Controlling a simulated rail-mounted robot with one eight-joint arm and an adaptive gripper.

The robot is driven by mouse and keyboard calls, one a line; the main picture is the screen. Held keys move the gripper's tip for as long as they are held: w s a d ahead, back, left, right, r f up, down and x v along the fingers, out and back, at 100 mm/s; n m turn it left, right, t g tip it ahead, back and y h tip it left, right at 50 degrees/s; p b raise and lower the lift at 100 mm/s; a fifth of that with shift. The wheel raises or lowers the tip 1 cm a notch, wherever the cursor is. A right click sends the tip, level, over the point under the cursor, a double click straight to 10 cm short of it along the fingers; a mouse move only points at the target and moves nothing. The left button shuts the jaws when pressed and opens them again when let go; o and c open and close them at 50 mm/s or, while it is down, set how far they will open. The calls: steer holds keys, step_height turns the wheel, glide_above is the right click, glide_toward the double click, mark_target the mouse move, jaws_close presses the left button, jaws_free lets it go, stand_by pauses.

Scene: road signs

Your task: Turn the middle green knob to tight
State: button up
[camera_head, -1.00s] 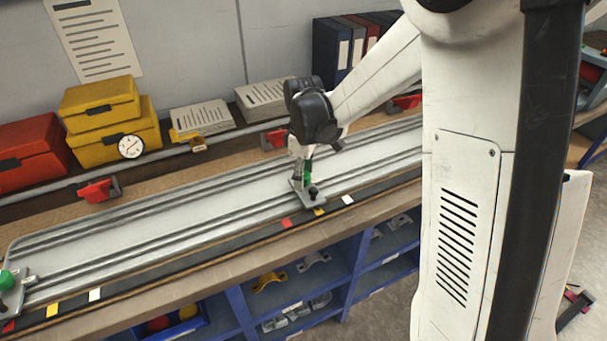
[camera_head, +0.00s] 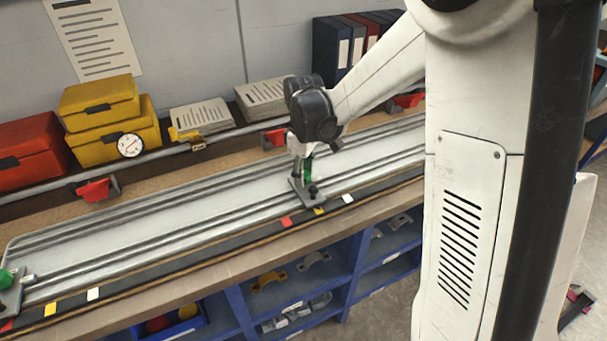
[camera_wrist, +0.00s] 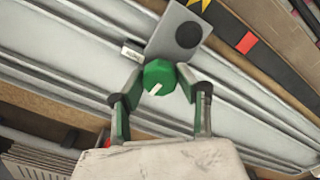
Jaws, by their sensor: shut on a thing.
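The middle green knob (camera_wrist: 158,80) sits on a grey metal plate (camera_wrist: 172,32) over the long railed board (camera_head: 150,238). In the head view my gripper (camera_head: 305,172) is at the plate near the board's front edge, and the knob is mostly hidden by the fingers. Another green knob (camera_head: 6,279) stands at the board's left end.
Red, yellow and white marks (camera_head: 319,211) lie on the dark front strip near the plate. Red clamps (camera_head: 95,189) sit on a pipe behind the board. Yellow boxes (camera_head: 105,120) and a gauge (camera_head: 130,145) stand at the back left. The board between the two knobs is clear.

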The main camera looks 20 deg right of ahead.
steer(key=m+b, duration=0.2)
steer(key=m, duration=0.2)
steer(key=shift+f, duration=0.1)
steer(key=m+b, duration=0.1)
steer(key=m, duration=0.3)
steer(key=shift+m+b, duration=0.3)
steer(key=shift+b, duration=0.05)
steer(key=m+b, duration=0.1)
steer(key=m, duration=0.2)
steer(key=shift+m, duration=0.3)
steer(key=m, duration=0.4)
steer(key=shift+b, duration=0.35)
steer(key=shift+m, duration=0.3)
steer(key=o, duration=1.1)
steer(key=shift+o, duration=0.2)
step_height(320, 180, up, 12)
